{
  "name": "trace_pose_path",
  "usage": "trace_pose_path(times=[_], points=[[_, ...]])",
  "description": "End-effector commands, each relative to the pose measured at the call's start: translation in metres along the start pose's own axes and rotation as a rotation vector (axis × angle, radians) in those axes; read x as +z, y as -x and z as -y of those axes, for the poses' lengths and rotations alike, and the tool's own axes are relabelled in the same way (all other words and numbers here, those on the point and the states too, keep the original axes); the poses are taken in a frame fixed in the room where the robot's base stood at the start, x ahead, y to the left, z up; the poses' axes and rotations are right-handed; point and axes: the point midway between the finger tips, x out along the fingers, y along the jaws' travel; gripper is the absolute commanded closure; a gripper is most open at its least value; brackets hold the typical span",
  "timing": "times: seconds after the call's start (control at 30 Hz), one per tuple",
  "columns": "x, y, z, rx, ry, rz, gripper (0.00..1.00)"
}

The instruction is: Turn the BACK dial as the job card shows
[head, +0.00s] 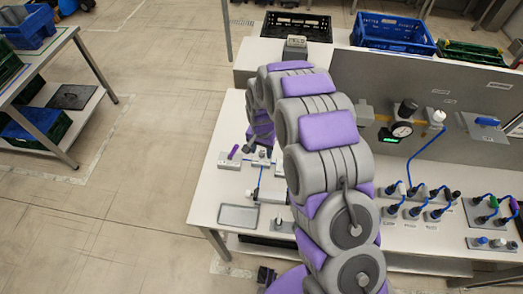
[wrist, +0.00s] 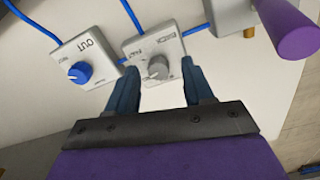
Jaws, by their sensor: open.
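In the wrist view a light grey box with a grey dial (wrist: 157,67) lies ahead of my gripper (wrist: 156,74). The lettering on this box is upside down and too blurred to read surely; it may be the BACK dial. My gripper is open, with one dark blue finger on each side of the dial and nothing held. I cannot tell whether the fingers touch the dial. A second box, marked OUT upside down, has a blue dial (wrist: 80,72) to the left. In the head view my arm hides most of this area. I cannot make out a job card.
A purple handle (wrist: 284,30) on a grey fitting stands close to the right of the gripper. Blue tubes join the boxes. In the head view a grey tray (head: 238,215) lies on the white bench, and a gauge (head: 402,130) stands right of my arm.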

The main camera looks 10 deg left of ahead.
Motion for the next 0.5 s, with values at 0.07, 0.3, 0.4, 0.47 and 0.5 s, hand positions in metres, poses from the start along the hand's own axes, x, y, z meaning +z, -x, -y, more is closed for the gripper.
trace_pose_path(times=[0.07,0.3,0.4,0.47,0.5], points=[[0.0003,-0.0042,-0.0002,0.001,0.000,0.001,0.48],[0.0004,-0.0056,-0.0004,0.001,0.000,0.001,0.48],[0.0004,-0.0056,-0.0004,0.001,0.000,0.001,0.52],[0.0004,-0.0056,-0.0004,0.001,0.000,0.001,0.58],[0.0004,-0.0056,-0.0004,0.001,0.000,0.002,0.62]])
